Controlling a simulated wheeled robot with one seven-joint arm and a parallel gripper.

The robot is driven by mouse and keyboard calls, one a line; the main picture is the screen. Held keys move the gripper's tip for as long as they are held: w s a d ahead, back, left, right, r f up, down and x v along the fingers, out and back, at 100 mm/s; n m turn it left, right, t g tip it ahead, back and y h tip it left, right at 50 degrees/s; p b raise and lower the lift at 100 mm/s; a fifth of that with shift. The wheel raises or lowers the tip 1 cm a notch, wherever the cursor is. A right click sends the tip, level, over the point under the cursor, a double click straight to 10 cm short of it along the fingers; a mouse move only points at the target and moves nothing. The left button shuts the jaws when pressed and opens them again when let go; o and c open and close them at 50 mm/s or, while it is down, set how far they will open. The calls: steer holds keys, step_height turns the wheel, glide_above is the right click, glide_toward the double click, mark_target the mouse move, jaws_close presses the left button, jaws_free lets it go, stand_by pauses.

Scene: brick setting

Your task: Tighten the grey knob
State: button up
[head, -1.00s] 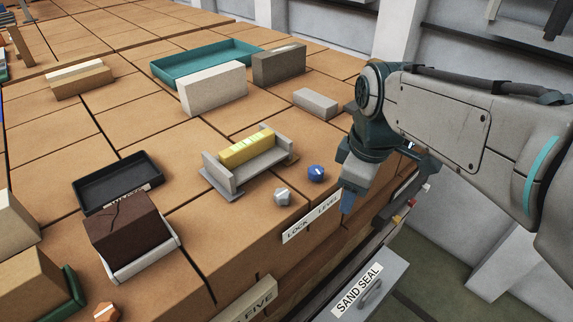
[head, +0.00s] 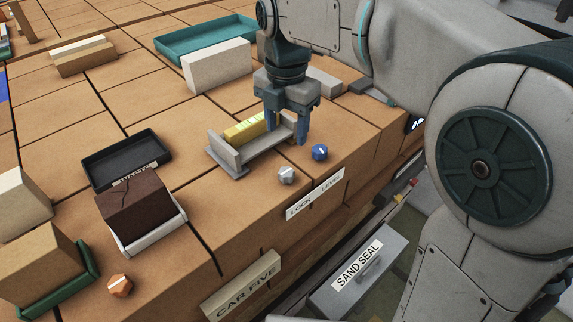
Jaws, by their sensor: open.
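The grey knob (head: 287,175) sits on the brick-coloured top near its front edge, with a pale line on its face. A "LOCK LEVEL" label (head: 315,194) is on the edge just in front of it. The blue knob (head: 320,152) is to its right. My gripper (head: 286,135) is open and points down, with blue fingers apart and nothing visible between them. In the picture it is above the grey knob and left of the blue knob, in front of the yellow level vial (head: 245,130). Its exact height above the surface is hard to tell.
A grey cradle (head: 226,155) holds the yellow vial close to my gripper. A pale block (head: 216,66) and teal tray (head: 183,46) lie behind. A black tray (head: 128,160), dark cracked brick (head: 133,207) and orange knob (head: 120,285) are at left. The SAND SEAL drawer (head: 357,272) is below.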

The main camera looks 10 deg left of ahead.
mark_target(287, 171)
step_height(287, 171, down, 12)
steer(key=shift+r+p, duration=0.15)
steer(key=shift+p, duration=0.4)
steer(key=shift+c, duration=0.3)
steer(key=c, duration=0.9)
